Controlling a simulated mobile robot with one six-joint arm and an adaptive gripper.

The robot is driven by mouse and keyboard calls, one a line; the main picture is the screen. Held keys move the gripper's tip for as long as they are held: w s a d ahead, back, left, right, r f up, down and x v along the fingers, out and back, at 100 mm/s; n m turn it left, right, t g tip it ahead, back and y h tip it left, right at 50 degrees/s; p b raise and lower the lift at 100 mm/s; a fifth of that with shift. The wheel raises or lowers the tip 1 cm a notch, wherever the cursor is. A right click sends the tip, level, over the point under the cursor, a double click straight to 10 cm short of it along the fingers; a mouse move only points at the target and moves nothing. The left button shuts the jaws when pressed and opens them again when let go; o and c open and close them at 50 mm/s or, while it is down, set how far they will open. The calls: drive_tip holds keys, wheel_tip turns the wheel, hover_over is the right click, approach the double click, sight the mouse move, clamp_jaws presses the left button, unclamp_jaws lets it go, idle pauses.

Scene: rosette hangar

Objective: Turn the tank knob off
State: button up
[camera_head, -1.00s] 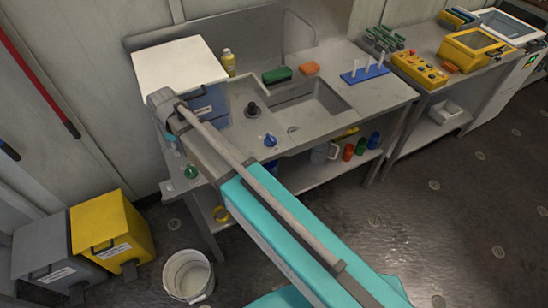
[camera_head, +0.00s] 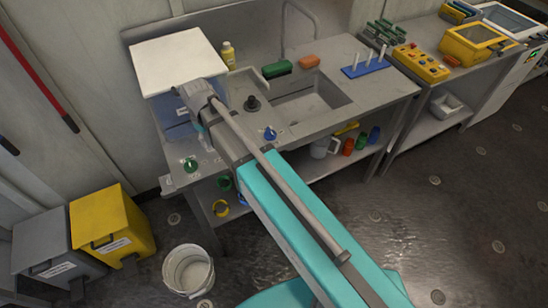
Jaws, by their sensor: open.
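A white-topped tank-like box (camera_head: 180,62) with a blue front stands at the left end of the steel bench. A green knob (camera_head: 190,164) sits on the bench's front left part, below the box in the picture. A blue knob (camera_head: 269,133) sits further right, in front of the sink, and a black knob-like piece (camera_head: 252,103) stands behind it. No label shows which is the tank knob, and their settings are too small to read. My arm reaches over the bench front, its wrist end in front of the box, right of and above the green knob. My gripper's fingers are hidden.
The sink (camera_head: 308,98) lies right of the knobs, with a yellow bottle (camera_head: 228,55) behind. A blue rack (camera_head: 366,71) stands at right. Yellow (camera_head: 100,222) and grey (camera_head: 48,250) bins and a white bucket (camera_head: 188,270) stand on the floor at left.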

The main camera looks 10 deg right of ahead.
drive_tip(key=s+d+f+m+b, duration=0.3)
drive_tip(key=d, duration=0.7)
drive_tip(key=s+d+f+m+b, duration=0.3)
drive_tip(key=d+f, duration=0.1)
drive_tip(key=d, duration=0.6)
drive_tip(key=shift+d+b, duration=0.25)
drive_tip(key=shift+b, duration=0.05)
drive_tip(key=shift+s, duration=0.1)
drive_tip(key=shift+s+d+m, duration=0.55)
drive_tip(key=shift+d+m, duration=0.1)
drive_tip(key=shift+d, duration=0.2)
drive_tip(key=shift+s+d+m, duration=0.5)
drive_tip(key=shift+d+m, duration=0.1)
drive_tip(key=shift+d, duration=0.2)
drive_tip(key=shift+s+d+m, duration=0.55)
drive_tip(key=shift+d+m, duration=0.1)
drive_tip(key=shift+d, duration=0.2)
